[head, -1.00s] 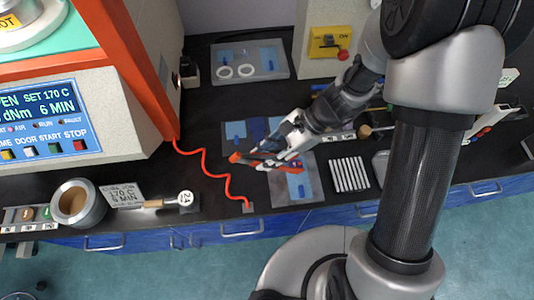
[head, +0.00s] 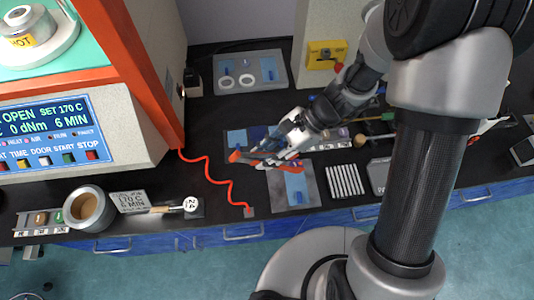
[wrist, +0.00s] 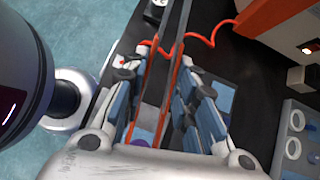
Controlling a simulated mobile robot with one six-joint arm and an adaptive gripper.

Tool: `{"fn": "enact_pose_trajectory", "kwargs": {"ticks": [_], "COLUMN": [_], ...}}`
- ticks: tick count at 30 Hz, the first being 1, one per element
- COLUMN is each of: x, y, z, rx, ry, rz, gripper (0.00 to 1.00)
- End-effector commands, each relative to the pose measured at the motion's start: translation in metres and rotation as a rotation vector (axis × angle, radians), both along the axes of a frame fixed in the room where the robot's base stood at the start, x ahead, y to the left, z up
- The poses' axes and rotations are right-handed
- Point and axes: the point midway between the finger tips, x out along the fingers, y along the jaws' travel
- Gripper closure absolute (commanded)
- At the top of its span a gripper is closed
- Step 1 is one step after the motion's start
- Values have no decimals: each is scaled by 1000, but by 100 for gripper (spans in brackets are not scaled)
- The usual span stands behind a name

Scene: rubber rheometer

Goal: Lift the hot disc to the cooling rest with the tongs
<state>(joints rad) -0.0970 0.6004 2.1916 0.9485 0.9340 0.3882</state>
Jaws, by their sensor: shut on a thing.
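My gripper (head: 270,155) is shut on the tongs (head: 238,157), whose orange-red parts show between and beyond its fingers. In the wrist view the tongs' two grey metal arms (wrist: 176,35) run up and out of the picture from the red grips between my fingers (wrist: 165,95). They are above the dark bench, to the right of the press. A grey metal piece with a yellow HOT label (head: 22,22) sits on a pale round platform in the press, top left. No separate hot disc can be made out. A ribbed white rack (head: 345,180) lies right of my gripper and may be the cooling rest.
The press (head: 60,125) with its orange frame stands at left, reading OPEN. A red coiled cord (head: 207,180) crosses the bench. A grey tray with two white rings (head: 272,62) lies behind.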

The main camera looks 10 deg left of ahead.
Motion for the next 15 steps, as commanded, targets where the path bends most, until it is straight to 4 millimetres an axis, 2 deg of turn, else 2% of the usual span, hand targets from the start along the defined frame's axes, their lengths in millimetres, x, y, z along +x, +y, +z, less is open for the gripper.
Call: {"fn": "enact_pose_trajectory", "kwargs": {"ticks": [1,3,12,15], "x": [0,0,0,0], "y": [0,0,0,0], "z": [11,19,55,61], "rx": [0,0,2,1], "ry": [-1,-1,-1,0], "rz": [1,1,0,0], "gripper": [100,100,100,100]}}
